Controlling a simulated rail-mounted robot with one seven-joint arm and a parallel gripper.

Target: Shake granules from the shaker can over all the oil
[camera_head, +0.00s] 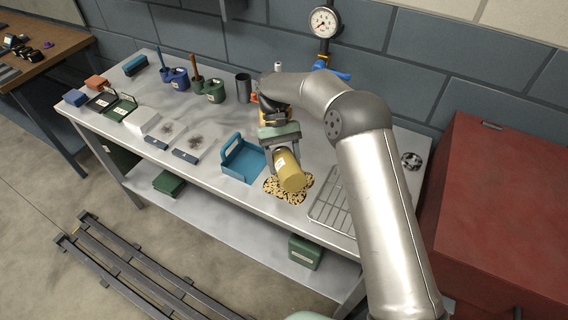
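The shaker can (289,172) is a yellow cylinder with a pale label, held tilted with its lower end down and to the right. My gripper (284,156) is shut around it, one finger on each side. Directly below the can, a patch of oil (299,195) lies near the front edge of the bench. Tan granules cover much of it, with dark spots showing between them. The can and fingers hide the upper part of the patch.
A blue open tray (242,159) stands just left of the patch and a wire rack (331,213) lies just right on the grey bench (222,185). Green and blue pots, small boxes and pads stand further left. A red cabinet (500,220) is at the right.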

